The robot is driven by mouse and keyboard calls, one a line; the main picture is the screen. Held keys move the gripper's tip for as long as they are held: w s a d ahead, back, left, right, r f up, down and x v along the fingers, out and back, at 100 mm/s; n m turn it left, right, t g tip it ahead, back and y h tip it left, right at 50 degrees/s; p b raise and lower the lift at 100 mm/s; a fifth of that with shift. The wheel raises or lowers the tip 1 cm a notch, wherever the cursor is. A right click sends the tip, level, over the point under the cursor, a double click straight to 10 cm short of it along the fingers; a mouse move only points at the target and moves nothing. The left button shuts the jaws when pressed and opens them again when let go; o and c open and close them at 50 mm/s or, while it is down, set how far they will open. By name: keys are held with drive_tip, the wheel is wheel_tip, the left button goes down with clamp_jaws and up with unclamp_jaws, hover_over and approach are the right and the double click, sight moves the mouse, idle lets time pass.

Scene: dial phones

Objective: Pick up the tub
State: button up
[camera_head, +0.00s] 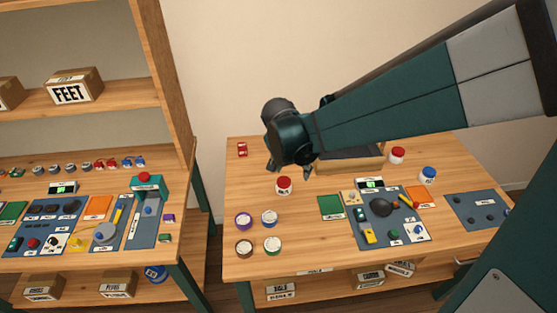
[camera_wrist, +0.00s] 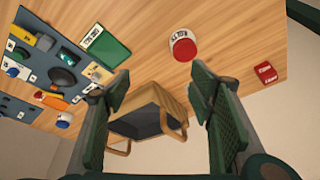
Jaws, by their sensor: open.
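A white tub with a red lid (camera_head: 284,185) stands just below my gripper (camera_head: 289,169) in the head view. In the wrist view the red-lidded tub (camera_wrist: 183,46) lies beyond the fingertips, nearer the right finger. My gripper (camera_wrist: 160,85) is open and empty, apart from the tub. Another red-lidded tub (camera_head: 397,155) and a blue-lidded one (camera_head: 429,175) stand at the right.
A wooden box with a dark inside (camera_wrist: 150,112) shows between my fingers in the wrist view; my arm partly hides it in the head view (camera_head: 352,164). A small red block (camera_head: 242,149) sits at back left. Blue panels (camera_head: 359,231) with parts fill the table's right half.

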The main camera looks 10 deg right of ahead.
sight(283, 182)
drive_tip(key=w+a+f+m, duration=0.1)
drive_tip(key=f, duration=0.1)
drive_tip(key=w+a+f+p, duration=0.1)
drive_tip(key=w+a+f, duration=0.1)
drive_tip(key=w+a+f+m+h, duration=0.1)
drive_tip(key=w+f, duration=0.1)
drive_tip(key=f, duration=0.1)
drive_tip(key=shift+a+m+g+p, duration=0.2)
drive_tip(key=shift+m+g+p, duration=0.1)
drive_tip(key=shift+p, duration=0.05)
drive_tip(key=shift+w+a+f, duration=0.15)
drive_tip(key=shift+a+f, duration=0.15)
drive_tip(key=shift+f, duration=0.3)
drive_tip(key=shift+f, duration=0.1)
drive_tip(key=shift+x, duration=1.2)
drive_tip(key=shift+d, duration=0.1)
drive_tip(key=shift+d+b+x, duration=0.2)
drive_tip(key=shift+b+x, duration=0.35)
drive_tip(key=shift+x, duration=2.05)
drive_tip(key=shift+c, duration=0.4)
drive_tip(key=c, duration=0.9)
